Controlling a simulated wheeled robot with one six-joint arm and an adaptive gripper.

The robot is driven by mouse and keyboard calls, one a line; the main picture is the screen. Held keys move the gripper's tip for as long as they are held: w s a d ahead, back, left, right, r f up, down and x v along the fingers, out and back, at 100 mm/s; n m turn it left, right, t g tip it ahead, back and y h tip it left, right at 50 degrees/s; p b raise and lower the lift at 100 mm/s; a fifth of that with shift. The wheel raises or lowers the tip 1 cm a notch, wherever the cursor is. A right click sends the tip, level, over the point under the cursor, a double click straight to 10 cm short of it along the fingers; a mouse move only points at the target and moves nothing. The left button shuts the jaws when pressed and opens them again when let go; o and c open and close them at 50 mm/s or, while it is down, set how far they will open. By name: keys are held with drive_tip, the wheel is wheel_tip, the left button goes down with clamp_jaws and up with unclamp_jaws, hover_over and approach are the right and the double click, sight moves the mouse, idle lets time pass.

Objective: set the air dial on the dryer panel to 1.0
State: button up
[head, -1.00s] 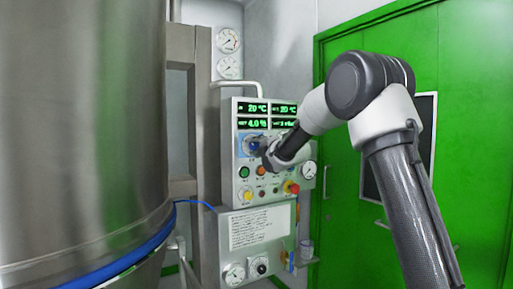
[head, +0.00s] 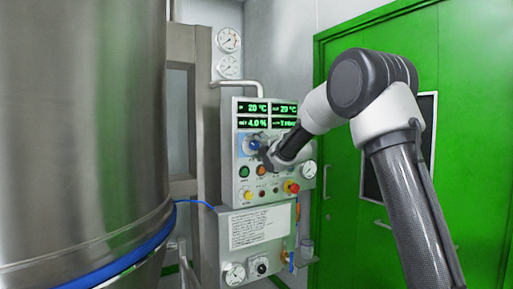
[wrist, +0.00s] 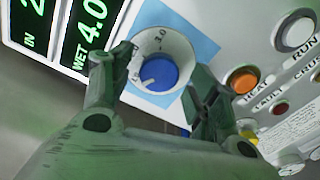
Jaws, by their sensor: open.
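The air dial is a blue knob (wrist: 157,70) with a white pointer mark, set in a white scale ring on a light blue square. I cannot tell whether either finger touches the knob. In the head view my gripper (head: 261,150) is at the dryer panel (head: 275,208) and covers much of the dial.
Green displays (head: 267,115) are above the dial. An orange button (wrist: 241,80) and other buttons lie close to the right finger in the wrist view. A red knob (head: 292,187) and a gauge (head: 309,169) are lower right. A large steel vessel (head: 80,130) stands left.

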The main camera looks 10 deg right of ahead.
drive_tip(key=v, duration=1.1)
drive_tip(key=shift+s, duration=0.25)
drive_tip(key=shift+d, duration=0.1)
